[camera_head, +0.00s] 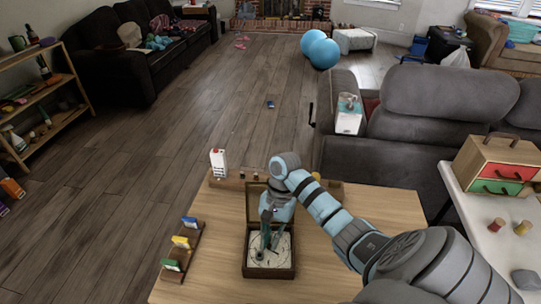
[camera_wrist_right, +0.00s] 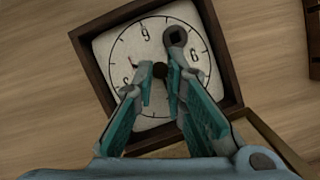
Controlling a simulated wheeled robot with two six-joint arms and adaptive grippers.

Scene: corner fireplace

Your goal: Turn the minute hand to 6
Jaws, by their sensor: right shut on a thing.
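A square clock (camera_head: 284,262) with a white dial in a dark wooden box stands on the wooden table, its lid up at the back. It also shows, turned, in the right wrist view (camera_wrist_right: 112,54). A dark hand with a round end (camera_wrist_right: 174,36) reaches from near the dial's middle toward the rim, between two numerals; I take it as the minute hand. My right gripper (camera_head: 263,250) points down over the dial. In the right wrist view my fingertips (camera_wrist_right: 160,82) close around a dark knob (camera_wrist_right: 160,70) near the middle. The fingers hide part of the hand and the lower numerals.
A rack with colored cards (camera_head: 181,242) lies left of the clock. A white box (camera_head: 218,162) stands at the table's back left. A grey sofa (camera_head: 410,150) is behind on the right, and a white table (camera_head: 490,240) is at right. The table's front left is bare.

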